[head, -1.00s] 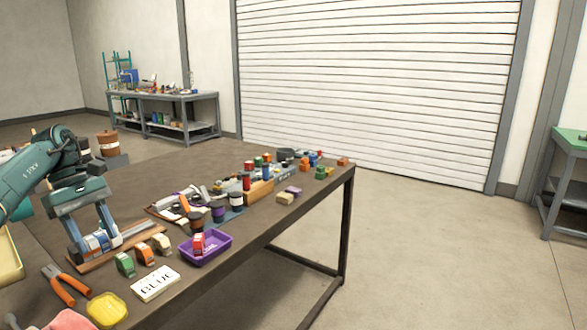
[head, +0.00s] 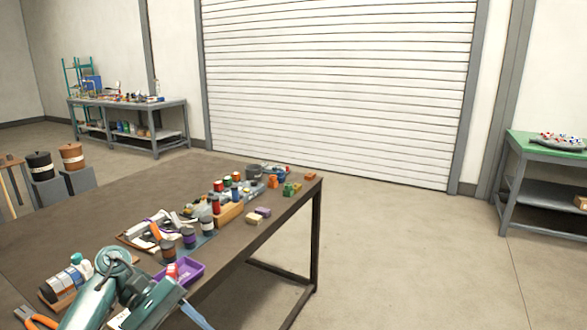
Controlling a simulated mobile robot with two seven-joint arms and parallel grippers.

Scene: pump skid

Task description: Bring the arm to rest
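My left arm reaches in at the lower left, over the near end of the brown table (head: 150,195). My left gripper (head: 196,316) is at the bottom edge, beside the table's front edge. One pale blue finger shows and the rest is cut off, so its opening cannot be told. A wooden board (head: 47,297) with several small parts (head: 68,281) lies on the table, left of the gripper and apart from it. My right gripper is not in view.
Orange pliers (head: 36,318) lie at lower left. A purple tray (head: 190,272) is close behind my arm. Coloured cylinders and blocks crowd the table's far end. A green-topped bench (head: 550,146) stands at right. The floor (head: 410,260) right of the table is clear.

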